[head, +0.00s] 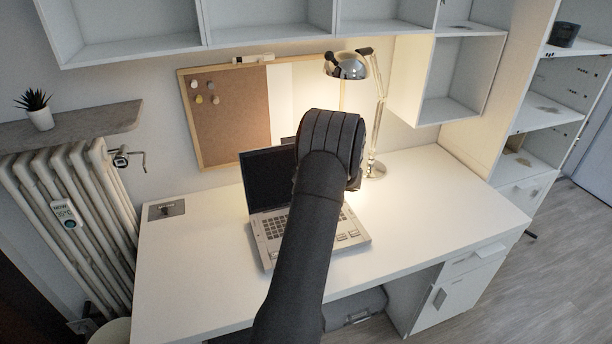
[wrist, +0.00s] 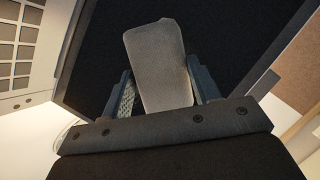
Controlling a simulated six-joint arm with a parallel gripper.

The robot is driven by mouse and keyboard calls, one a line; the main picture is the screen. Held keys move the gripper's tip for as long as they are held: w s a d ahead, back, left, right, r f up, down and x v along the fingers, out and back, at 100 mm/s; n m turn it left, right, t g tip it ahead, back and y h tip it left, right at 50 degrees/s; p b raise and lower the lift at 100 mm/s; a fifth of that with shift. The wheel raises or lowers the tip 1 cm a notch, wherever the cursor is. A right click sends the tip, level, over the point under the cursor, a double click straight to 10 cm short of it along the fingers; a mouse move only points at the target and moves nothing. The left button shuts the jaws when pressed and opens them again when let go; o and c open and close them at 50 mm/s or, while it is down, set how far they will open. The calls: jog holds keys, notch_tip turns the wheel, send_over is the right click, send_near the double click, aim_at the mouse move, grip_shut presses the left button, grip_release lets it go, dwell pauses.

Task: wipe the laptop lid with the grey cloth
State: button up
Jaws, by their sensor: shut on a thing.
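The laptop (head: 270,222) stands open on the desk. Its lid (head: 262,178) is raised, with the dark screen side facing my arm. In the wrist view the dark lid (wrist: 225,35) fills most of the picture behind the cloth. My gripper (wrist: 165,95) is shut on the grey cloth (wrist: 157,60), which sits between the two fingers and sticks out past them toward the lid. I cannot tell whether the cloth touches the lid. In the head view my arm hides the gripper, the cloth and the lid's right part.
A lit desk lamp (head: 378,120) stands just right of my arm, behind the laptop. A corkboard (head: 229,120) is on the wall behind. A small dark plate (head: 166,209) lies at the desk's left. The white desk (head: 430,205) is clear on the right. Shelves (head: 300,40) hang above.

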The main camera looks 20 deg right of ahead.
jog(key=d, duration=0.6)
jog(key=shift+w+a, duration=0.15)
jog(key=shift+a, duration=2.5)
jog(key=shift+w+a, duration=0.1)
jog(key=shift+a, duration=2.5)
jog(key=shift+s, duration=0.1)
jog(key=shift+s+r, duration=0.2)
jog(key=shift+s, duration=0.75)
jog(key=shift+s+r, duration=0.2)
jog(key=shift+s, duration=0.75)
jog(key=shift+s+r, duration=0.2)
jog(key=shift+s, duration=0.75)
jog(key=s, duration=0.3)
jog(key=shift+r, duration=0.3)
